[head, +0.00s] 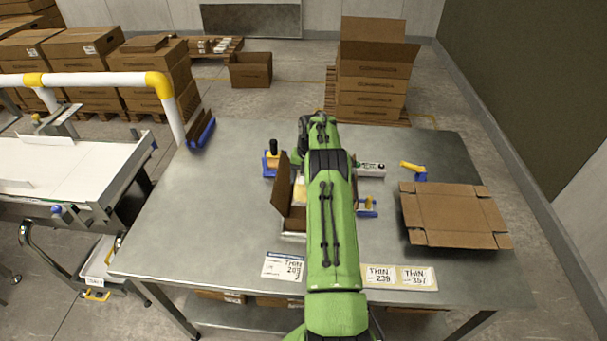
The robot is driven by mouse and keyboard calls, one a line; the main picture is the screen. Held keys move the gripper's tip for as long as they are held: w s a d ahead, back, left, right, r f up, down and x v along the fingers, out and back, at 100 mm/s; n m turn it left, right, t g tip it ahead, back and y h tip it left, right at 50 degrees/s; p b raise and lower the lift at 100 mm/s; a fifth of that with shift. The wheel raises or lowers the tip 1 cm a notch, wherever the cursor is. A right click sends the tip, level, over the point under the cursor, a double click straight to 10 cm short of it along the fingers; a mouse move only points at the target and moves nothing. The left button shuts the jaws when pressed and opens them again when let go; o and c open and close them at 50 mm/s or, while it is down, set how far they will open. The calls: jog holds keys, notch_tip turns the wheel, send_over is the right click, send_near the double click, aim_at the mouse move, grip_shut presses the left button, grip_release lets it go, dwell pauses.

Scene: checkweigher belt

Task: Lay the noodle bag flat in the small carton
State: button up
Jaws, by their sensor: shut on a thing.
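The small carton (281,197) stands open on the steel table, just left of my green arm, with a brown flap raised on its left side. The arm hides its right part. A pale, yellowish thing (299,189) shows in a narrow strip between the flap and the arm. It may be the noodle bag, but I cannot tell, nor whether it lies flat. My arm reaches forward over the table and covers this area. My gripper is hidden behind the arm.
An unfolded carton (455,216) lies on the table's right side. Blue-and-yellow fixtures (270,164) and a yellow-handled tool (412,170) stand around the carton. Label cards (284,266) lie along the front edge. A conveyor (60,170) stands left. The table's left part is clear.

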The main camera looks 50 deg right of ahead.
notch_tip(320, 180, down, 10)
jog(key=b, duration=0.7)
jog(key=shift+w+r+b, duration=0.1)
jog(key=shift+r+b, duration=0.1)
jog(key=shift+b, duration=0.2)
jog(key=shift+r, duration=0.1)
jog(key=o, duration=1.4)
jog(key=shift+c, duration=1.1)
jog(key=shift+s+d, duration=0.1)
jog(key=shift+s, duration=0.1)
